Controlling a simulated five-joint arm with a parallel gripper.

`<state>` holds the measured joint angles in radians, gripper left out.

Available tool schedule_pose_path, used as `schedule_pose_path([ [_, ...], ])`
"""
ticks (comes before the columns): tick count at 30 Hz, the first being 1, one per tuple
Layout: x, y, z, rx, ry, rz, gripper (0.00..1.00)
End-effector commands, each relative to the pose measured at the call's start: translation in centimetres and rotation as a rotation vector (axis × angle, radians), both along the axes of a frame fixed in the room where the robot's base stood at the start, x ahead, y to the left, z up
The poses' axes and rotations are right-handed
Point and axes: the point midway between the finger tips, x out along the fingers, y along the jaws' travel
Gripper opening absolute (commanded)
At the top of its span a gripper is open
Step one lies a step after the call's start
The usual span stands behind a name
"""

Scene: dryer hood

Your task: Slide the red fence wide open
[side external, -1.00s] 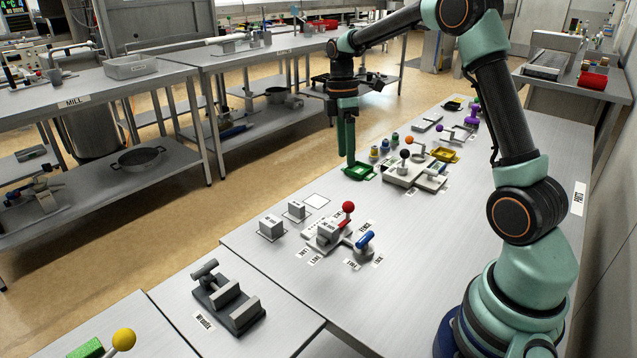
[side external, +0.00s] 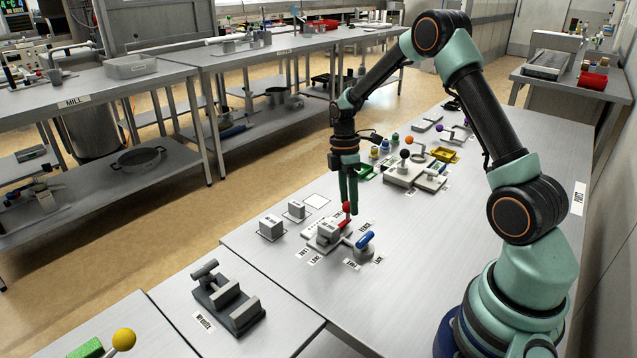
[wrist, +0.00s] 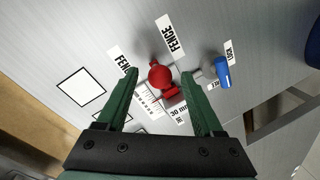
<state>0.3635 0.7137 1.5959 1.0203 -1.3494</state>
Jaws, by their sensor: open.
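The red fence is a small slide with a red ball knob (wrist: 160,76) and a red block below it in the wrist view. In the side view the red ball (side external: 346,207) sits on the grey fixture (side external: 322,241). My gripper (side external: 349,207) is just above and around the ball in the side view. In the wrist view its two green fingers (wrist: 160,73) are apart, one on each side of the red knob. Neither finger clearly touches the knob. A small scale and a "30 mm" label lie beside the red part.
A blue-handled lever (side external: 365,241) stands right of the fixture. Grey blocks (side external: 271,227) and a white square outline (side external: 316,201) are to the left. A grey clamp (side external: 228,296) is nearer. Further back are bottles, a green tray and a grey fixture (side external: 404,172).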

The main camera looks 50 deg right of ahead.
Motion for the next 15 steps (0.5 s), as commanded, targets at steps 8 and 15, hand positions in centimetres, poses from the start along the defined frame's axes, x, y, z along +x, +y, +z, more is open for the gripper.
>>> schedule_pose_path([
  [8, -0.10, 0.08, -0.65, -0.001, -0.001, 0.000, 0.69],
  [15, -0.10, 0.07, -0.62, 0.000, 0.000, 0.000, 0.19],
])
